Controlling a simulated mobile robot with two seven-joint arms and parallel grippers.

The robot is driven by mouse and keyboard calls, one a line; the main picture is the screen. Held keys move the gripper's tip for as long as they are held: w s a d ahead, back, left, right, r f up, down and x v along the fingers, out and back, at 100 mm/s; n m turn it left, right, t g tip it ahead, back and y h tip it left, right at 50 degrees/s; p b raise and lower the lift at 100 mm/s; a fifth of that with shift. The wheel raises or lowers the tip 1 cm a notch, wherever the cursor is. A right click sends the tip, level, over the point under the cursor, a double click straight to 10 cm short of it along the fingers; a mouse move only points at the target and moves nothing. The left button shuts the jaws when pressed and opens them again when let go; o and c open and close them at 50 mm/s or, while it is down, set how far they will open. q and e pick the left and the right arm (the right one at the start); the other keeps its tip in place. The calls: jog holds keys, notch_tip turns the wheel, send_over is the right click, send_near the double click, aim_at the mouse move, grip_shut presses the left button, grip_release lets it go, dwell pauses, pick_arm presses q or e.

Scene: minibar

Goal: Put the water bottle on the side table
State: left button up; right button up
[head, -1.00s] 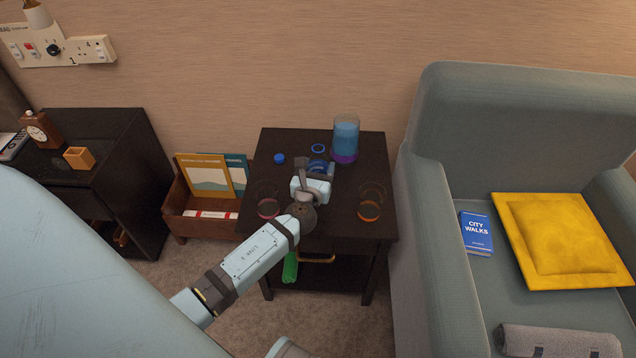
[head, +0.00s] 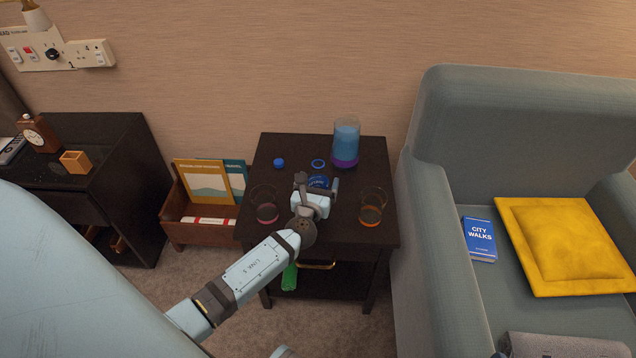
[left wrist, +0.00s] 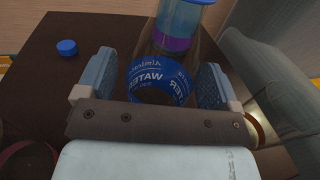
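The water bottle (head: 318,182) is clear with a blue label and stands upright on the dark side table (head: 350,241), partly hidden by my left gripper. A blue ring (head: 318,163) shows just above the label in the head view. My left gripper (head: 317,190) reaches over the table's front edge. In the left wrist view its two fingers (left wrist: 155,85) stand on either side of the bottle (left wrist: 158,76), with narrow gaps beside the label, so it looks open. My right gripper is not in view.
A blue-purple carafe (head: 346,143) stands behind the bottle. Glasses stand left (head: 266,208) and right (head: 372,207) of my gripper. A blue cap (head: 279,162) lies at the back left. A green object (head: 289,277) shows below the tabletop. An armchair (head: 435,220) is right.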

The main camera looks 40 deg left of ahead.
pick_arm(q)
jog(key=shift+s+d+r, duration=0.1)
jog(key=shift+s, duration=0.1)
jog(key=p+v, duration=0.1)
jog(key=v, duration=0.9)
jog(key=shift+s+d+r, duration=0.1)
jog(key=shift+s+d, duration=0.05)
jog(key=shift+s, duration=0.15)
jog(key=shift+s+d, duration=0.15)
jog(key=shift+s, duration=0.3)
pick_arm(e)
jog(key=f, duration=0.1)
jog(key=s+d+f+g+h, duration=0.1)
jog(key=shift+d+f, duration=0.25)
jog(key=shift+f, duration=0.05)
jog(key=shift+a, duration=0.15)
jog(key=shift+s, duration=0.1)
